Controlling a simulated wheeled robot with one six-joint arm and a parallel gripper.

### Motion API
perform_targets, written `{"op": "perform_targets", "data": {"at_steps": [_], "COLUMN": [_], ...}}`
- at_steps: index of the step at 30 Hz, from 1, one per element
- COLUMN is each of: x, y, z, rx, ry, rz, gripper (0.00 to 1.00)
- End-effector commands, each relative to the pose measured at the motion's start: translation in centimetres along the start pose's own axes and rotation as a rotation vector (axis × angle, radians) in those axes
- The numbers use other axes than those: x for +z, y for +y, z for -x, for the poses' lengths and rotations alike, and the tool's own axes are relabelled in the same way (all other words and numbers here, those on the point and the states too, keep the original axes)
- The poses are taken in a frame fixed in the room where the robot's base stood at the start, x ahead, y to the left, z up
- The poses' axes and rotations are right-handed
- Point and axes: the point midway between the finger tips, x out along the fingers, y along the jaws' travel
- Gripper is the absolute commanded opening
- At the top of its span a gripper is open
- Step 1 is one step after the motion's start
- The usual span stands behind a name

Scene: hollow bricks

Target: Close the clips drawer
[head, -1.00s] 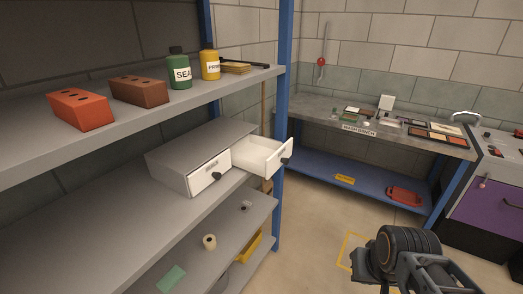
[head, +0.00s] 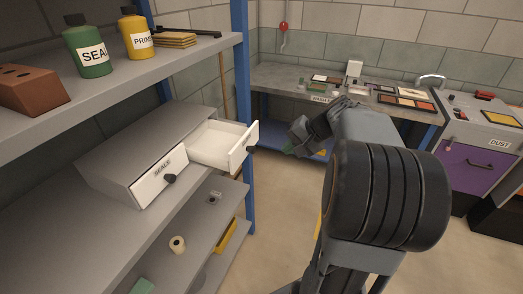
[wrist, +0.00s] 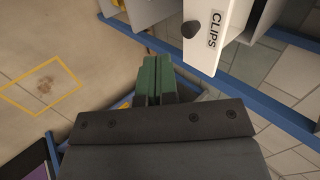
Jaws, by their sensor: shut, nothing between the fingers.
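The clips drawer (head: 224,146) is a white drawer pulled out of the right half of a grey drawer unit (head: 128,150) on the middle shelf. In the wrist view its white front (wrist: 215,32) shows a CLIPS label and a dark round knob. My gripper (head: 291,150) is just right of the drawer front in the head view, apart from it. The wrist view shows its green fingertips (wrist: 152,62) together and empty, to the left of and below the drawer front.
A second drawer, labelled SEALS (head: 160,175), is shut beside it. A blue shelf post (head: 245,110) stands right by the open drawer. A green bottle (head: 88,47) and a yellow bottle (head: 137,33) stand on the upper shelf. A workbench (head: 340,95) is behind.

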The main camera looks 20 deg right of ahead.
Motion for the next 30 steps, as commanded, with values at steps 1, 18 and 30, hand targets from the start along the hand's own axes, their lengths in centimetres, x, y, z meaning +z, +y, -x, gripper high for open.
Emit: {"op": "perform_targets", "data": {"at_steps": [1, 18, 30], "x": [-1.2, -3.2, -3.5], "y": [0.5, 0.2, -2.4], "z": [0.5, -6.7, -10.5], "rx": [-0.034, -0.091, -0.091], "ry": [0.013, 0.033, 0.036], "rz": [-0.027, -0.063, -0.062], "gripper": [0.00, 0.00, 0.00]}}
